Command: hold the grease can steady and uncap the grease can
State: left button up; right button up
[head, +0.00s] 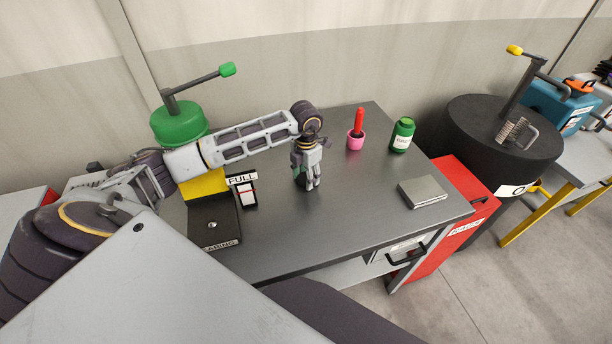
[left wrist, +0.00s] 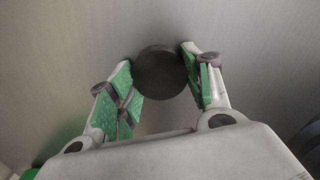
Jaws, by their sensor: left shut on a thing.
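My left gripper (head: 308,180) points down over the middle of the grey metal bench, its fingers closed around a small upright thing that they mostly hide in the head view. In the left wrist view, the dark round top of this thing, which I take for the grease can (left wrist: 162,74), sits between the green-padded fingertips (left wrist: 165,78). It appears to stand on the bench. I cannot make out where its cap meets its body. My right gripper is not in view.
A green-topped pump (head: 180,122) is behind left, a black drum (head: 470,130) right.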

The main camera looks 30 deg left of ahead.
pick_arm(q)
jog(key=shift+f, duration=0.1)
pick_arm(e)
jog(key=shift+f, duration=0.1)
pick_arm(q)
jog(key=o, duration=0.8)
jog(key=shift+o, duration=1.6)
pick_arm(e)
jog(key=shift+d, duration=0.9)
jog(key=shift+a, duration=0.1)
